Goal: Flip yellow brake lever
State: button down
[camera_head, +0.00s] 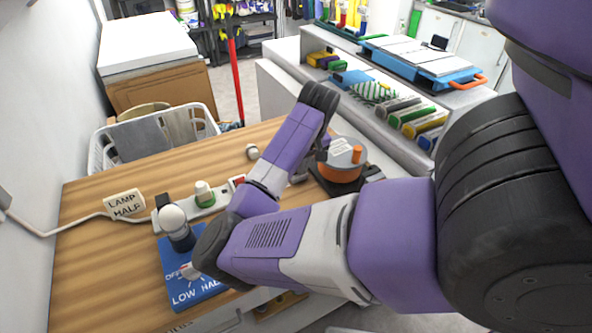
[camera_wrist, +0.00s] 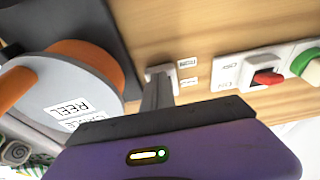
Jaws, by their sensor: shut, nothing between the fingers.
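I see no lever that is clearly yellow in either view. The cable reel, grey with an orange rim, stands on a dark base at the right of the wooden bench in the head view (camera_head: 342,160); it fills the left of the wrist view (camera_wrist: 75,95). My gripper (camera_wrist: 158,92) is shut and empty, pointing at the bench just beside the reel. Its tip is at or near a small pale block (camera_wrist: 162,71) with two small labels beside it; I cannot tell whether they touch. In the head view my arm hides most of the gripper.
A white switch strip with a red rocker (camera_wrist: 266,77) and a green-based knob (camera_wrist: 308,66) lies right of the gripper in the wrist view.

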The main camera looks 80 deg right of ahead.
jog(key=shift+w+d+r+p, duration=0.4)
jog(key=shift+w+d+p, duration=0.25)
jog(key=shift+d, duration=0.2)
dwell(0.6)
jog(key=shift+s+a+p, duration=0.25)
jog(key=shift+a+p, duration=0.1)
dwell(0.6)
notch_tip(320, 180, up, 7)
jog(key=p, duration=0.7)
dwell(0.7)
